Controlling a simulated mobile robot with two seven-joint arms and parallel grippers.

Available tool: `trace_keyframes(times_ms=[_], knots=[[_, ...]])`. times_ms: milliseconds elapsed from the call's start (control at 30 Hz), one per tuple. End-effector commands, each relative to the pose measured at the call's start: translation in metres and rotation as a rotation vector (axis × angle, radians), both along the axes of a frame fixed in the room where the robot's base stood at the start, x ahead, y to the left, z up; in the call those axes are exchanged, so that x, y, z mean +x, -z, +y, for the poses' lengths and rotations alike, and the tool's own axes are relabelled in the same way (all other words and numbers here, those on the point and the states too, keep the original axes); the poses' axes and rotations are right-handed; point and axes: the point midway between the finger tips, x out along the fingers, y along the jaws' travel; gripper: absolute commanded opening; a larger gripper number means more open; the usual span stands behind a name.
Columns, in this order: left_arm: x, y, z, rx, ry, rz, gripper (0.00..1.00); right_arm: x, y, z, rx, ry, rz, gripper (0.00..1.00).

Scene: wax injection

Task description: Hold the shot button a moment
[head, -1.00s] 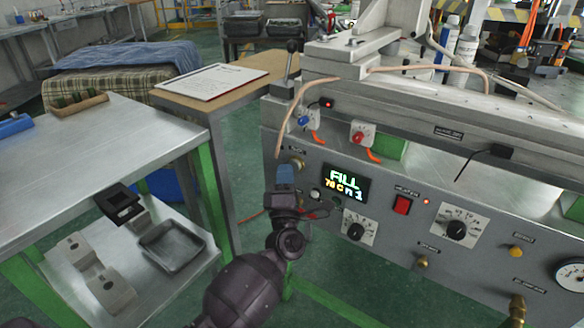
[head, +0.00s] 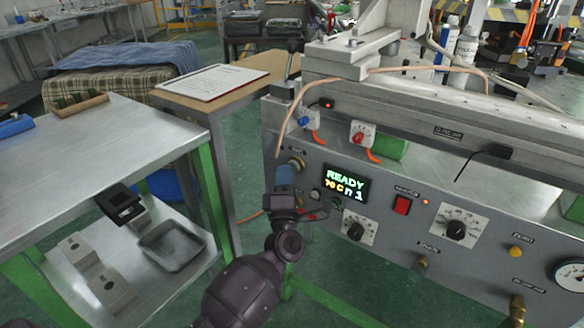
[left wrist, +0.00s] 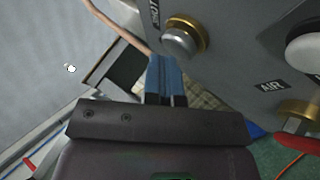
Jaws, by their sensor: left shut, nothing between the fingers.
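The shot button (head: 297,163) is a round silver button in a brass ring on the upper left of the grey machine panel (head: 385,215). It shows large in the left wrist view (left wrist: 180,42), with a partly cut-off label beside it. My left gripper (head: 285,176) is shut and empty, its blue fingertips just below the button. In the left wrist view the fingertips (left wrist: 166,75) lie close under the brass ring; no contact is clear. The display (head: 346,185) reads READY, 70 C and n 1. My right gripper is out of view.
A white button (head: 316,194), a knob (head: 356,231) and a red switch (head: 402,205) sit near the display. A hose (head: 289,125) hangs above the shot button. A steel table (head: 130,150) stands at left, with a floor gap between.

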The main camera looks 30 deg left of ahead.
Motion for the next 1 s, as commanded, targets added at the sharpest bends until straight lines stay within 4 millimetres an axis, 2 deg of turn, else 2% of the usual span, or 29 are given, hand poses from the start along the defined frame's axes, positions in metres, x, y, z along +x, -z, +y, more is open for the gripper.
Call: trace_keyframes(times_ms=[267, 667, 1000], knots=[[-0.012, -0.001, 0.001, -0.001, 0.001, 0.000, 0.00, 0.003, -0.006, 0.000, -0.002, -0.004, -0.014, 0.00], [-0.016, 0.000, 0.001, 0.000, 0.000, 0.001, 0.00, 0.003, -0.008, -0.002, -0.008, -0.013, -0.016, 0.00], [-0.043, -0.002, 0.003, 0.000, 0.000, -0.002, 0.00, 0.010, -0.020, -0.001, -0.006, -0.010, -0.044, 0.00]])
